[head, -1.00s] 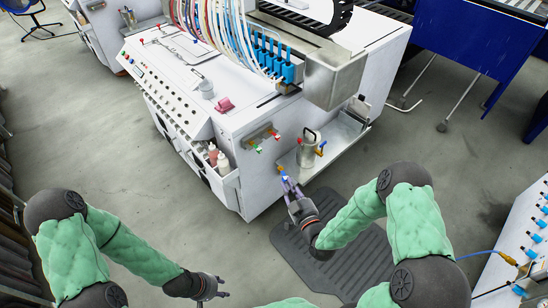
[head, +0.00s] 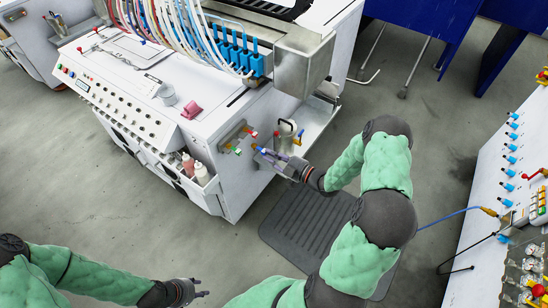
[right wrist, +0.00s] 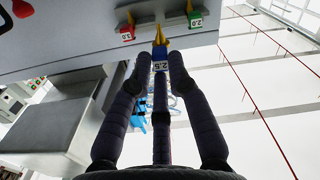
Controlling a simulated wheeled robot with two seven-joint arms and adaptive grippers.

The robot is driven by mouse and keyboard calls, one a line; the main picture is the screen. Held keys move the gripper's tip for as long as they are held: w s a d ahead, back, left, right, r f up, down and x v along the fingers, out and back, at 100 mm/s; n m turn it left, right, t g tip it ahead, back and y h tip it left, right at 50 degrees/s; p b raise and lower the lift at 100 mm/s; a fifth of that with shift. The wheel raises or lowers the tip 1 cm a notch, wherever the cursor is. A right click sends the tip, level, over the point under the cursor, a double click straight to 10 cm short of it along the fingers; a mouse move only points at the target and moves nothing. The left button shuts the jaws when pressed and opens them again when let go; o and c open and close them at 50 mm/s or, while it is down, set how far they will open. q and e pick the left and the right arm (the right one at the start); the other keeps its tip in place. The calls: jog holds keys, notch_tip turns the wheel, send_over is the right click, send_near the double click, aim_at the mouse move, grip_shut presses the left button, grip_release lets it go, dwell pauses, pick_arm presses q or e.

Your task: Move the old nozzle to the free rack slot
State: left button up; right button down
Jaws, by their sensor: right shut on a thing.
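The held nozzle (right wrist: 160,64) is blue with a white 2.5 label and a yellow tip. In the right wrist view it sits between the fingertips of my right gripper (right wrist: 156,78), which is shut on it. In the head view my right gripper (head: 264,159) is just in front of the nozzle rack (head: 236,134) on the machine's side. The rack holds a red nozzle (right wrist: 127,32) and a green nozzle (right wrist: 195,20). The held nozzle's tip appears close to the rack between them; contact cannot be told. My left gripper (head: 198,291) is open and empty, low over the floor.
A metal cup (head: 285,135) stands on a ledge right of the rack. White bottles (head: 195,170) sit in a side bin left of it. A dark floor mat (head: 305,225) lies below. A white panel with blue fittings (head: 510,170) stands at the far right.

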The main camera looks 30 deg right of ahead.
aim_at(262, 151)
jog(key=shift+x, duration=1.2)
jog(key=shift+n+b, duration=0.4)
jog(key=shift+w+a, duration=0.2)
jog(key=shift+w, duration=0.15)
jog(key=shift+w+b, duration=0.1)
jog(key=shift+b, duration=0.35)
jog(key=shift+w+a, duration=0.2)
jog(key=shift+w, duration=0.25)
dwell(0.6)
jog(key=shift+b, duration=0.45)
jog(key=shift+b+x, duration=0.5)
jog(key=shift+x, duration=0.7)
dwell(0.8)
dwell(0.3)
